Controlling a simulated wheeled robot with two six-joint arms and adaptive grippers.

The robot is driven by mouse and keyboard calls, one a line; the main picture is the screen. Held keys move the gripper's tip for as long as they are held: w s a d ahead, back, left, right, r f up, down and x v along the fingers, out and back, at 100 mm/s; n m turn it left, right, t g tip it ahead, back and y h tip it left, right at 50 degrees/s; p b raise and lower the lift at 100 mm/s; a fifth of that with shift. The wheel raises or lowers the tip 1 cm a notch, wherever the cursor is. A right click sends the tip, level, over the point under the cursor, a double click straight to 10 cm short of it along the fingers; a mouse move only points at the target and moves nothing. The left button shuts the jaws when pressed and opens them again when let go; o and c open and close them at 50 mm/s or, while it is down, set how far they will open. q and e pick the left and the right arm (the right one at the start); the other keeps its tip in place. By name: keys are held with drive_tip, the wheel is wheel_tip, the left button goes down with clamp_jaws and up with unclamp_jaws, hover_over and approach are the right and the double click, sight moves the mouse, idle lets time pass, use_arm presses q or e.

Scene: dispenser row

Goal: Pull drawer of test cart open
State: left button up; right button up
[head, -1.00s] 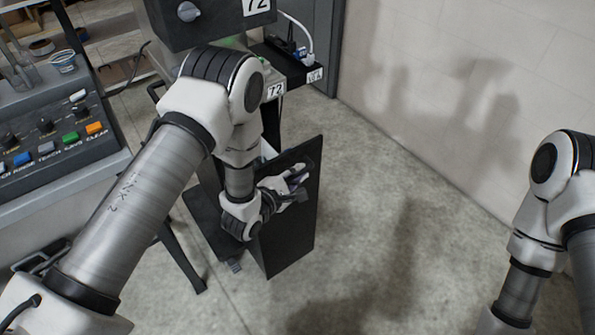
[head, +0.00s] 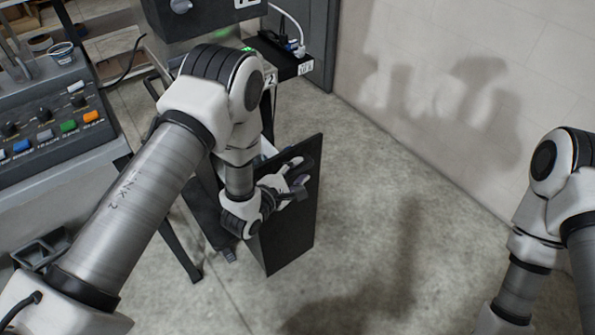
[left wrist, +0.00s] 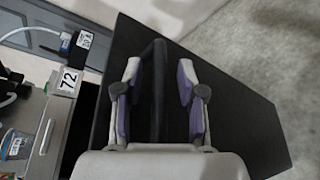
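The test cart's drawer front (head: 285,240) is a tall dark panel standing out from the cart, so the drawer is at least partly open. It fills the middle of the left wrist view (left wrist: 235,110). Its dark bar handle (left wrist: 158,60) runs upright between the fingers of my left gripper (left wrist: 158,97). The fingers are apart, with visible gaps on both sides of the bar. In the head view, my left gripper (head: 300,179) is at the panel's upper part. The cart's label "72" (left wrist: 69,80) shows beside the panel. My right gripper is outside the views.
A control console (head: 50,135) with coloured buttons stands at the left. A dark shelf (head: 285,58) with a white cable is behind the cart. A pale wall (head: 440,90) stands at the right, with open floor (head: 400,240) before it.

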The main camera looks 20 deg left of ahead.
use_arm(q)
drive_tip(key=v, duration=1.2)
drive_tip(key=s+a+f+m+g+y, duration=0.25)
drive_tip(key=s+f+m+g, duration=0.45)
drive_tip(key=f, duration=0.5)
drive_tip(key=s+a+f+m+g+y, duration=0.1)
drive_tip(key=s+f+m+g, duration=0.1)
drive_tip(key=s+m+g, duration=0.2)
drive_tip(key=s+a+f+m+g+y, duration=0.1)
drive_tip(key=s+a+f+m+g, duration=0.1)
drive_tip(key=s+m, duration=0.7)
drive_tip(key=s+g, duration=0.1)
drive_tip(key=s, duration=0.2)
drive_tip(key=shift+f+g, duration=0.4)
